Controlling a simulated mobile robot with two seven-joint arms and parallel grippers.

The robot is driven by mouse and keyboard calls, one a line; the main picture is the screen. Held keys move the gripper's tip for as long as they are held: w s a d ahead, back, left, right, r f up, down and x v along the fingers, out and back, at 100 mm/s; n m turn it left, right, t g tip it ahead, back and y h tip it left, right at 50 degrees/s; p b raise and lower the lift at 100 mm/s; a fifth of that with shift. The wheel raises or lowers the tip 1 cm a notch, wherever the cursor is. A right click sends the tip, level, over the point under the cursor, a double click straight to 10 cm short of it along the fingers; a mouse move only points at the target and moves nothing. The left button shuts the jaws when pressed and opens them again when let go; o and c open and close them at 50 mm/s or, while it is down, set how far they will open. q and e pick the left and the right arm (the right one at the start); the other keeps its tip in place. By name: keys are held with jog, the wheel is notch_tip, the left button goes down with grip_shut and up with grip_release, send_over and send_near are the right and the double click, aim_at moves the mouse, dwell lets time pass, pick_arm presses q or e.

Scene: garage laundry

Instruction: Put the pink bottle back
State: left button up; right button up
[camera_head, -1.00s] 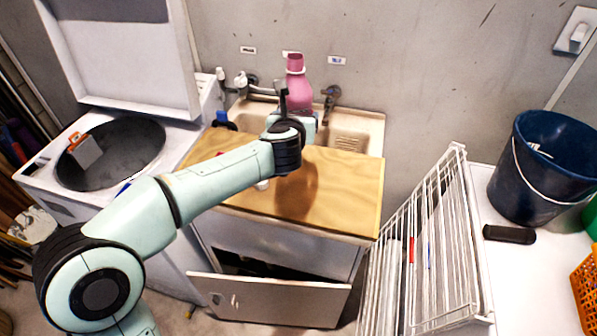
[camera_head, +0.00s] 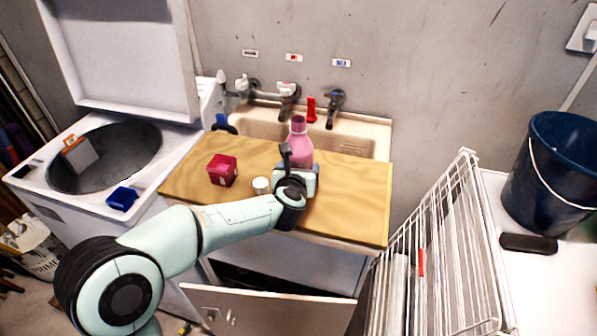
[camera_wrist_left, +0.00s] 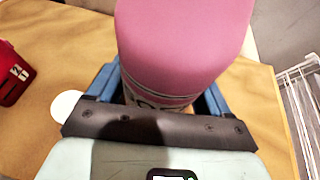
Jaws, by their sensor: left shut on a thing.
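The pink bottle (camera_head: 299,145) is upright over the wooden board (camera_head: 350,205) that covers the front of the sink. My left gripper (camera_head: 302,172) is shut on it. In the left wrist view the pink bottle (camera_wrist_left: 183,45) sits between the blue fingers of my left gripper (camera_wrist_left: 160,95), with a printed label low on its side. Its base is hidden, so I cannot tell if it touches the board. My right gripper is not in view.
A red box (camera_head: 222,170) and a small white round thing (camera_head: 261,185) are on the board left of my gripper. Taps (camera_head: 288,95) and a red item (camera_head: 311,109) are behind. The cabinet door (camera_head: 265,310) hangs open below. A white rack (camera_head: 440,240) stands right.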

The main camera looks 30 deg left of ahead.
pick_arm(q)
jog(key=shift+r, duration=0.1)
jog(key=o, duration=1.4)
jog(key=shift+f, duration=0.2)
jog(key=shift+r, duration=0.2)
jog(key=v, duration=1.2)
jog(key=shift+p, duration=0.3)
